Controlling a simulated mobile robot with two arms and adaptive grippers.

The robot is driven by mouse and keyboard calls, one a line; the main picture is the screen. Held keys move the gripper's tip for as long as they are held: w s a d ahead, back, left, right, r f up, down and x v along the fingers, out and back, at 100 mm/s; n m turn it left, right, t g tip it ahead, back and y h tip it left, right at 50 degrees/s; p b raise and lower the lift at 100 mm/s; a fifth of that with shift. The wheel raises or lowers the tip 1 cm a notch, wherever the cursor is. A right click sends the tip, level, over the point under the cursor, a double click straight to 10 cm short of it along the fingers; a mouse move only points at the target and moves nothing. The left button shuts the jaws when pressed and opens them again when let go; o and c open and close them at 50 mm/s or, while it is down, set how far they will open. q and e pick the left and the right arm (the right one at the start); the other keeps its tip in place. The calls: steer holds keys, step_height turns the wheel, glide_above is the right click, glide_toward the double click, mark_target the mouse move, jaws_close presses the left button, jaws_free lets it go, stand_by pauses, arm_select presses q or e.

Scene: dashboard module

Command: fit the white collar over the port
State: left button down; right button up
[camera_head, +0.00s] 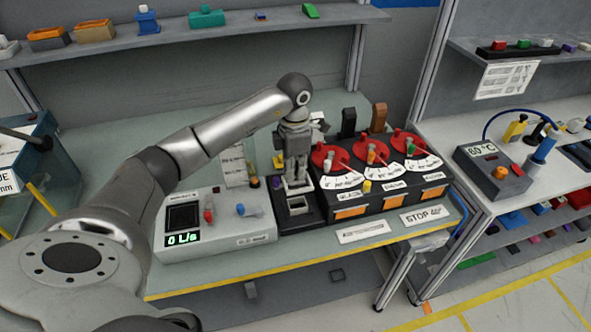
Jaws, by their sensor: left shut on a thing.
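My left gripper (297,174) points straight down over the bench and is shut on the white collar (299,189), a small pale frame at its fingertips. Right below the collar is the port (298,205), a light grey block on a black base. The collar and the port overlap in this view. I cannot tell whether the collar is above the port, touching it or around it. The gripper's body hides the back of the base. My right gripper is not in view.
A grey box with a green "0 L/s" display (182,240) stands left of the base. Black modules with red dials (369,151) stand close on the right. Labels (361,231) lie along the front edge. Shelves hold small parts behind, and a "60 °C" box (488,165) sits on the right bench.

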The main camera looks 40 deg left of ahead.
arm_select(q)
step_height(320, 180, down, 5)
steer(key=b, duration=0.3)
steer(key=shift+r+b, duration=0.15)
steer(key=shift+b, duration=0.2)
steer(key=shift+f+b, duration=0.4)
steer(key=shift+f, duration=0.15)
stand_by(1.2)
steer(key=shift+f+b, duration=0.85)
steer(key=shift+f, duration=0.05)
steer(key=c, duration=1.5)
jaws_free()
steer(key=shift+s+r, duration=0.1)
steer(key=shift+r, duration=0.05)
